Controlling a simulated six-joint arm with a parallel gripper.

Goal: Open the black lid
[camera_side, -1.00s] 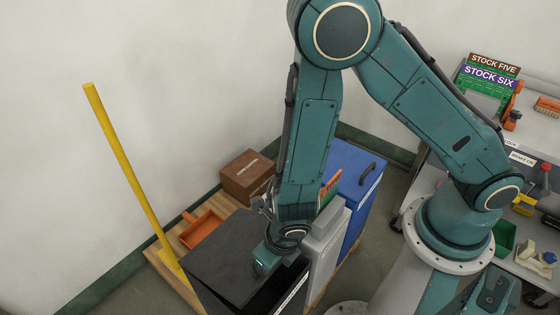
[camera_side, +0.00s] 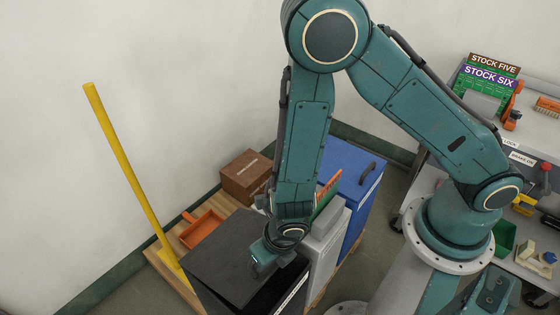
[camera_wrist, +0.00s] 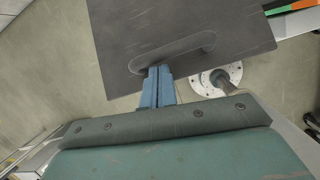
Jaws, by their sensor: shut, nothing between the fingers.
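The black lid (camera_side: 225,262) is on the dark bin at the lower middle of the side view. A dark gap shows beneath its near right edge, so it looks partly raised. In the wrist view the lid (camera_wrist: 180,25) is a dark plate with a long rounded handle (camera_wrist: 180,52). My gripper (camera_side: 258,268) is at the lid's near right part. In the wrist view my gripper's blue fingers (camera_wrist: 158,70) are shut together and empty, with their tips by the lid's edge near the handle. Exact contact is hidden.
A grey bin (camera_side: 326,245) and a blue bin (camera_side: 350,170) stand close on the right. An orange tray (camera_side: 202,229), a brown box (camera_side: 247,176) and a yellow pole (camera_side: 130,175) are on the left. A cluttered bench (camera_side: 530,150) is at far right.

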